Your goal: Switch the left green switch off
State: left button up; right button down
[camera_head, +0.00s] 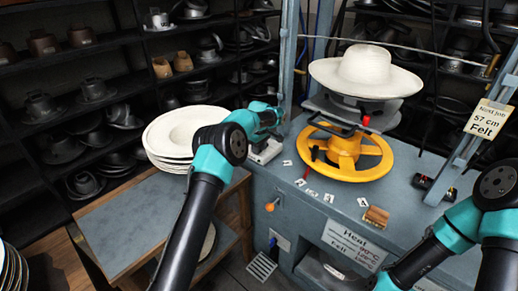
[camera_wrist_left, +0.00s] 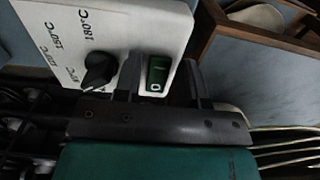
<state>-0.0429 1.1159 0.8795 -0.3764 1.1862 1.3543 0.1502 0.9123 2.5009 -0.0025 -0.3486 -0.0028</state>
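The green switch (camera_wrist_left: 157,73) sits on a white control box (camera_wrist_left: 140,22), beside a black knob and temperature marks, in the left wrist view. The switch shows an "O" mark on its lower part. My left gripper (camera_wrist_left: 163,80) is open, with one dark finger on each side of the switch. I cannot tell whether a finger touches it. In the head view, my left gripper (camera_head: 268,128) is over the white box (camera_head: 265,152) at the bench's left edge, and the switch is hidden. My right arm shows at the lower right, its gripper out of view.
A white hat (camera_head: 367,72) sits on the press above a yellow wheel (camera_head: 345,154). A stack of white hat blanks (camera_head: 180,134) lies on the side table (camera_head: 140,222) left of the bench. A brush (camera_head: 376,216) and small cards lie on the bench top.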

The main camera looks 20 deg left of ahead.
pick_arm(q)
grip_shut()
jog(key=shift+a+h, duration=0.1)
jog(key=shift+h, duration=0.2)
jog(key=shift+w+a+r+g+h, duration=0.15)
jog(key=shift+g+h, duration=0.15)
jog(key=shift+h, duration=0.3)
jog(key=shift+w+a+g+h, duration=0.15)
jog(key=shift+g+h, duration=0.15)
jog(key=shift+h, duration=0.3)
jog(key=shift+s, duration=0.1)
jog(key=shift+o, duration=1.2)
grip_release()
jog(key=shift+r, duration=0.15)
